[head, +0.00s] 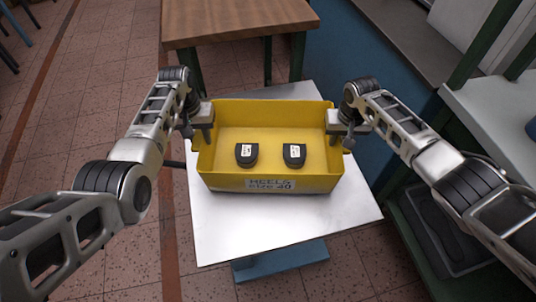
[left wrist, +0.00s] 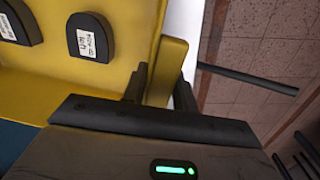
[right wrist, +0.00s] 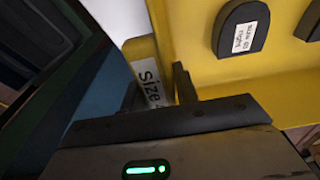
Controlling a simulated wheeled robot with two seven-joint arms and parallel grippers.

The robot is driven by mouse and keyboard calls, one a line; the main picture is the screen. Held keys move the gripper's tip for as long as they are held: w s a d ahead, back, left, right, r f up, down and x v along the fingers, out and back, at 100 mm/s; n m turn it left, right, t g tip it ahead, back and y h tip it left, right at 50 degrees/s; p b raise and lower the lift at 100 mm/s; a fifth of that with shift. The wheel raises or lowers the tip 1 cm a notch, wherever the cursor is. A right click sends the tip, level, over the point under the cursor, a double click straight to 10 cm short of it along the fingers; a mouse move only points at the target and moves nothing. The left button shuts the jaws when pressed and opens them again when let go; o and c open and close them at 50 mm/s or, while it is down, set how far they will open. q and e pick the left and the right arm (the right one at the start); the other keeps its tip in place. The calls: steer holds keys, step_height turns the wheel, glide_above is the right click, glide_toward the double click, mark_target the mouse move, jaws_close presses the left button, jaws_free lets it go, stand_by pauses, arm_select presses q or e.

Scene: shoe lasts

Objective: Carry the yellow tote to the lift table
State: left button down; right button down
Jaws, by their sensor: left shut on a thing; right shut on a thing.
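The yellow tote (head: 215,178) is over the white top of the lift table (head: 285,228), upright and roughly level; I cannot tell whether it touches the top. Its front label reads "HEELS size 40". Two black heel pieces with white tags, one at left (head: 246,155) and one at right (head: 294,155), lie apart on its floor. My left gripper (head: 205,127) is shut on the tote's left wall, and the wall shows between its fingers in the left wrist view (left wrist: 152,85). My right gripper (head: 337,128) is shut on the right wall; the right wrist view (right wrist: 180,85) shows it there too.
A wooden table (head: 240,22) stands behind the lift table. A blue panel (head: 385,110) and a green-framed shelf (head: 485,100) close off the right side. Tiled floor (head: 105,75) is open at the left. A dark bar sticks out at the lift table's left.

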arm_select(q)
steer(key=c, duration=1.5)
jaws_free()
steer(key=shift+f, duration=0.35)
arm_select(e)
steer(key=c, duration=1.5)
jaws_free()
steer(key=shift+d+f, duration=0.15)
steer(key=shift+f, duration=0.35)
arm_select(q)
steer(key=o, duration=0.4)
steer(key=shift+r, duration=0.15)
arm_select(e)
steer(key=o, duration=0.4)
steer(key=shift+r, duration=0.15)
steer(key=shift+o, duration=0.2)
steer(key=shift+r, duration=0.1)
arm_select(q)
step_height(320, 180, up, 12)
steer(key=shift+a, duration=0.4)
arm_select(e)
steer(key=r, duration=0.4)
steer(key=s+r, duration=0.1)
steer(key=r, duration=0.7)
steer(key=shift+s, duration=0.25)
